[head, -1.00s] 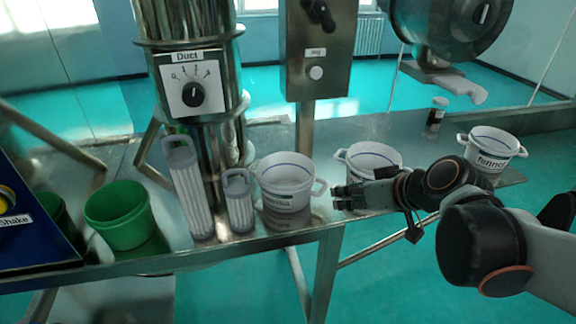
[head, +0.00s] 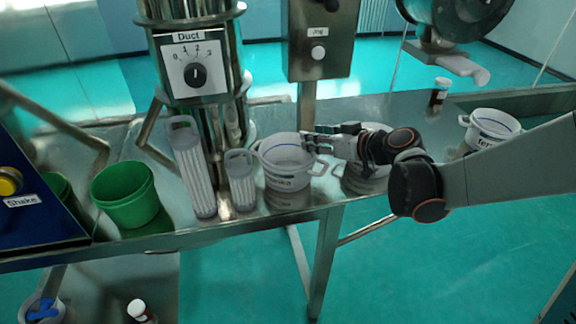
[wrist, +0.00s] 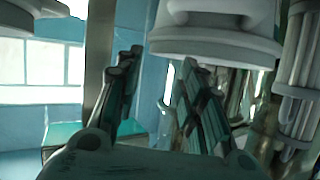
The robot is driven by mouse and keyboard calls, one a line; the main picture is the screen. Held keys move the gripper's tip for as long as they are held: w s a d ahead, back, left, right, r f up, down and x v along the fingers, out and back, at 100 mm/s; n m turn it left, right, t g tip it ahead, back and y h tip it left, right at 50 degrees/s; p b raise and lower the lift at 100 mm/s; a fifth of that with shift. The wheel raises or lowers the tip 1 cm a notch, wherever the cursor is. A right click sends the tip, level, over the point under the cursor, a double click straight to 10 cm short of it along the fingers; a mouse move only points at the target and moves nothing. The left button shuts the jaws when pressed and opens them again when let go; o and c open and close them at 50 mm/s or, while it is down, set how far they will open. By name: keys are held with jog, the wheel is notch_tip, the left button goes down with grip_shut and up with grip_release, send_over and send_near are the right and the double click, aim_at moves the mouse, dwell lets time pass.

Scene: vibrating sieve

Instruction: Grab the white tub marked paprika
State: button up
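The white tub (head: 280,172) stands upright on the metal bench. It has side handles and a partly readable label ending in "ika". My gripper (head: 311,143) is at its right rim, above the right handle; I cannot tell whether they touch. In the wrist view my gripper's two fingers (wrist: 158,88) are spread apart with nothing clearly held between them. A white tub, apparently the same one, shows beyond the right finger at the wrist view's top (wrist: 214,42).
A tub marked "fen…" (head: 480,130) stands farther right. Two ribbed cartridges, tall (head: 196,170) and short (head: 241,183), stand close left of the "ika" tub. A green bucket (head: 125,200) is further left.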

aim_at(297, 137)
jog(key=shift+w+a+f, duration=0.3)
jog(key=shift+w+a, duration=0.15)
jog(key=shift+a, duration=0.05)
jog(key=w+a+f+b, duration=0.2)
jog(key=shift+w+a+f, duration=0.15)
jog(key=shift+w+f, duration=0.15)
jog(key=shift+w, duration=0.1)
jog(key=shift+w+a+f+b, duration=0.1)
jog(key=shift+w+a+b, duration=0.25)
jog(key=shift+c, duration=0.2)
grip_shut()
